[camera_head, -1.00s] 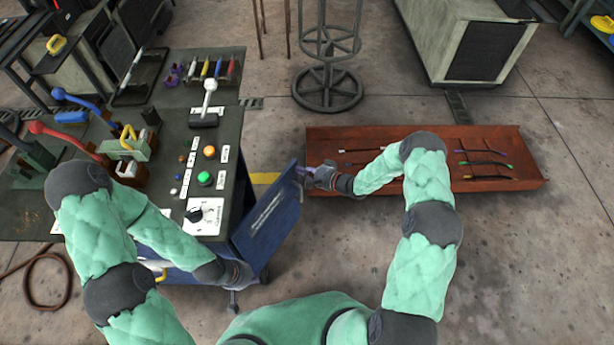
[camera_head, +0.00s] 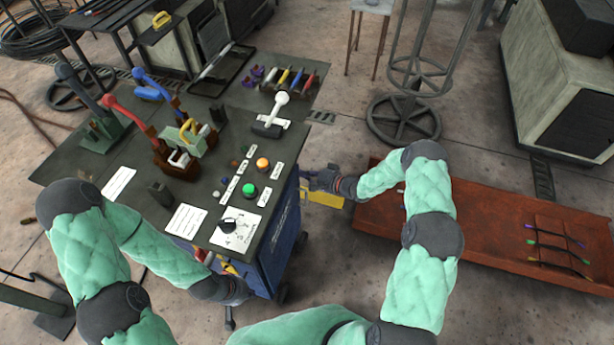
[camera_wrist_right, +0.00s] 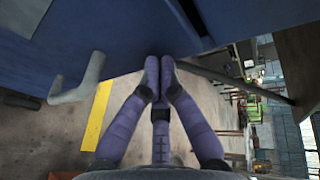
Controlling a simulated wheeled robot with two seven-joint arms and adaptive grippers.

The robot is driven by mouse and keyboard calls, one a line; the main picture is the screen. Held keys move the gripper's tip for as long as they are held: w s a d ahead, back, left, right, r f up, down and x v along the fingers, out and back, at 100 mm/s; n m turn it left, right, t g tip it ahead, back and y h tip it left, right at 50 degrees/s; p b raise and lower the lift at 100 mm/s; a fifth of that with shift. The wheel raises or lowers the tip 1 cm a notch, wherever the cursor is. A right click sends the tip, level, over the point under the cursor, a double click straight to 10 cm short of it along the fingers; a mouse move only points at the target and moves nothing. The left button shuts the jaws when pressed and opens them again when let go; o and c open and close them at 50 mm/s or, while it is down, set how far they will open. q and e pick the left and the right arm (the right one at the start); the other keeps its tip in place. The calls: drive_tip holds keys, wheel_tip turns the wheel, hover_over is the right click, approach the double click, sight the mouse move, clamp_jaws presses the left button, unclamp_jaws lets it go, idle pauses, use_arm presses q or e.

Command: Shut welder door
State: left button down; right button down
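The welder cabinet (camera_head: 205,165) is dark-topped with blue sides. Its blue door (camera_head: 280,238) now lies close along the cabinet's right side; I cannot tell whether it is fully flush. In the right wrist view, a blue panel (camera_wrist_right: 130,35) with a grey handle (camera_wrist_right: 80,82) fills the top, and a dark gap shows near its right end. My right gripper (camera_head: 310,180) is beside the far end of that side. Its purple fingers (camera_wrist_right: 159,68) are together, with nothing between them, tips at the panel. My left gripper (camera_head: 236,291) is low at the cabinet's front, fingers hidden.
Levers, buttons and a dial (camera_head: 229,225) stand on the cabinet top. A rusty red tray (camera_head: 455,222) with several cables lies on the floor at the right. A round metal stand (camera_head: 403,120) is behind. A yellow floor stripe (camera_wrist_right: 96,115) runs below the panel.

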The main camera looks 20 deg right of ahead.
drive_tip(key=shift+w+a+r, duration=0.15)
idle(0.3)
drive_tip(key=v, duration=1.2)
drive_tip(key=s+a+f+n+g+h, duration=0.1)
drive_tip(key=s+a+f+h, duration=0.15)
drive_tip(key=a, duration=0.35)
drive_tip(key=s+a+f+n+g+h, duration=0.1)
drive_tip(key=s+a+n+g, duration=0.1)
drive_tip(key=s, duration=0.6)
drive_tip(key=s+a+f+n+g+h+p, duration=0.1)
drive_tip(key=s+a+g, duration=0.3)
drive_tip(key=s, duration=0.4)
drive_tip(key=s+a+f+n+g+h+p, duration=0.1)
drive_tip(key=s+a+f+n+g, duration=0.1)
drive_tip(key=s, duration=0.6)
drive_tip(key=shift+s+a+f+n+g, duration=0.3)
drive_tip(key=shift+a+n+g, duration=0.3)
drive_tip(key=shift+a, duration=0.1)
